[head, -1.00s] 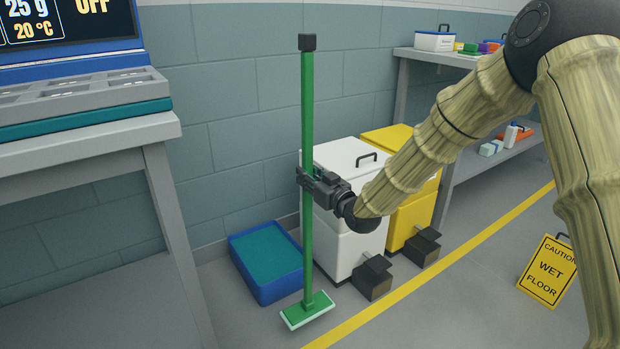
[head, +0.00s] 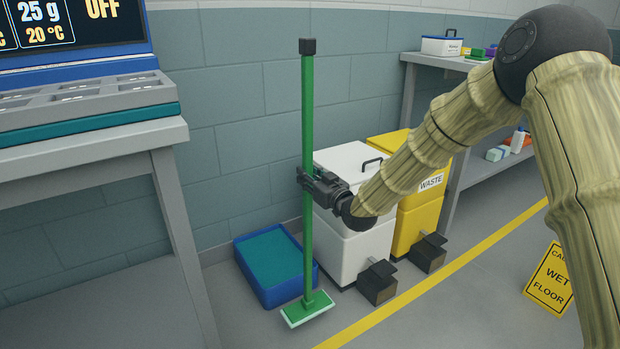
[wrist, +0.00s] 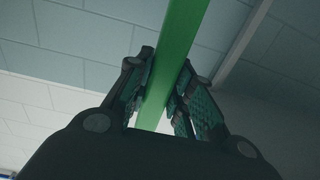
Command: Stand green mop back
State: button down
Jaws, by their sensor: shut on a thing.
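The green mop (head: 308,120) stands upright in the head view, with a dark cap at its top and a flat green and white head (head: 307,308) at its foot. The mop head is at or just above the floor; I cannot tell which. My gripper (head: 306,180) is shut on the handle around its middle. In the wrist view the green handle (wrist: 172,60) passes between the two fingers of my gripper (wrist: 160,98).
A blue tray (head: 241,262) lies on the floor behind the mop. A white bin (head: 345,245) and a yellow waste bin (head: 425,205) stand right of it. A grey table (head: 100,150) is at left, a shelf (head: 462,63) at back right, a wet floor sign (head: 551,280) at right.

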jog(key=shift+x, duration=1.7)
jog(key=shift+r+p, duration=0.2)
jog(key=shift+p, duration=0.15)
dwell(0.4)
jog(key=shift+f+b, duration=0.6)
jog(key=shift+f, duration=2.1)
dwell(2.8)
